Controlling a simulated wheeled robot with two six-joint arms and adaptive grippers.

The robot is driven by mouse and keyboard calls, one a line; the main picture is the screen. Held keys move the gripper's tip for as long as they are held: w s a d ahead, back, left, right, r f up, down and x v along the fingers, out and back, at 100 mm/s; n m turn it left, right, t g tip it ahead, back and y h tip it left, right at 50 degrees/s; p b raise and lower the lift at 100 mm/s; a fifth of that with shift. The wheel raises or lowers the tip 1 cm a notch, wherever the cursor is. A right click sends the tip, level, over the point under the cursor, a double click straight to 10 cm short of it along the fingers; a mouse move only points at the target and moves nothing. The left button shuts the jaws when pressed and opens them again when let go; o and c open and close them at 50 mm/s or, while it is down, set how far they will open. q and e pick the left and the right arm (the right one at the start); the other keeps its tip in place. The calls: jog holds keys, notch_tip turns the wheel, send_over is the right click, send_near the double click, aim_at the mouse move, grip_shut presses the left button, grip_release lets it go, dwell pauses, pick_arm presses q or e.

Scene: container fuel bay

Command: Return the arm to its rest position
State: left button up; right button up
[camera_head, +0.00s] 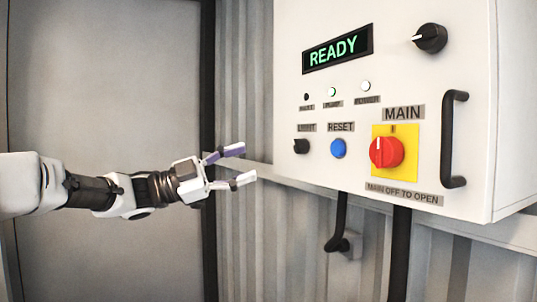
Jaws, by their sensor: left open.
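My left gripper (240,166) is open and empty, with its two fingers spread and pointing right. Its white and dark arm comes in from the left edge. The gripper is to the left of a white control panel (400,85) and appears apart from it. The panel has a READY display (337,49), a blue RESET button (338,148), a small black knob (301,146) and a red MAIN switch (386,152) on a yellow plate. The red switch's white mark is near vertical. My right gripper is not in this view.
A black handle (454,139) and another black knob (430,38) stick out from the panel's right side. Black conduits (400,255) run down below it. Behind is a corrugated wall (245,255) with a rail. The space left of the panel looks free around the arm.

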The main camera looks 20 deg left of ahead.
pick_arm(q)
jog(key=shift+s+a+f, duration=0.2)
jog(key=shift+s+a, duration=0.05)
jog(key=shift+a, duration=0.1)
jog(key=shift+d, duration=0.1)
